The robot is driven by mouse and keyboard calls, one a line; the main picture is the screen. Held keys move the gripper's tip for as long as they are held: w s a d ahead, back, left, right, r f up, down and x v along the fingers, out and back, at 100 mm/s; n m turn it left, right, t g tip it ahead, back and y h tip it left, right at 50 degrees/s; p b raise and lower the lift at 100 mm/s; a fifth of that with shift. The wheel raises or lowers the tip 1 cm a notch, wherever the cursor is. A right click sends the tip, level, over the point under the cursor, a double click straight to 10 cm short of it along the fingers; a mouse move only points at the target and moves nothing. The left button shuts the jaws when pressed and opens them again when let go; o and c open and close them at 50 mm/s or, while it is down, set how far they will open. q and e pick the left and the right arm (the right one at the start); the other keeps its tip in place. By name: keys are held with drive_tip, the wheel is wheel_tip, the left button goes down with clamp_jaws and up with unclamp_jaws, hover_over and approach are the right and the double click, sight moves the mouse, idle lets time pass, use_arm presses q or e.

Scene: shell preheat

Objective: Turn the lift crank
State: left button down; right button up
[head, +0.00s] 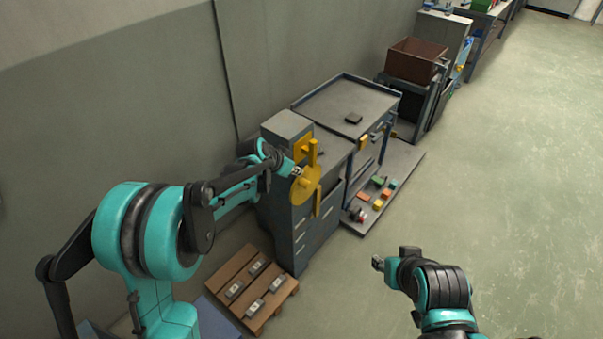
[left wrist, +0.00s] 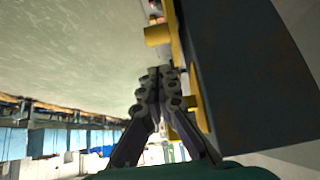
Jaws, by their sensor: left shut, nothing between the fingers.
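The lift crank (head: 304,190) is a yellow disc with a yellow bar and knob on the side of a grey cabinet (head: 318,225). My left gripper (head: 297,172) is right at the crank in the head view, its fingers overlapping the yellow part. In the left wrist view the left gripper (left wrist: 157,78) has its fingertips together with nothing seen between them. Yellow crank parts (left wrist: 158,35) are just ahead of and to the right of the fingers; whether they touch I cannot tell. My right gripper (head: 379,263) is over open floor, far from the crank, too small to judge.
A wooden pallet (head: 232,278) with several small grey blocks lies on the floor below my left arm. A low platform (head: 408,165) with coloured parts is right of the cabinet. A brown bin (head: 415,62) stands further back. The floor at right is clear.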

sight(306, 181)
use_arm(q)
drive_tip(key=b+x, duration=0.2)
drive_tip(key=x, duration=0.7)
drive_tip(key=shift+w+f+b, duration=0.1)
drive_tip(key=shift+f+b, duration=0.1)
drive_tip(key=shift+b, duration=0.2)
use_arm(e)
wheel_tip(306, 181, down, 3)
drive_tip(key=shift+f, duration=0.1)
use_arm(q)
drive_tip(key=shift+s+a+f, duration=0.2)
drive_tip(key=shift+s+a, duration=0.05)
drive_tip(key=shift+s, duration=0.1)
use_arm(e)
drive_tip(key=shift+f, duration=0.1)
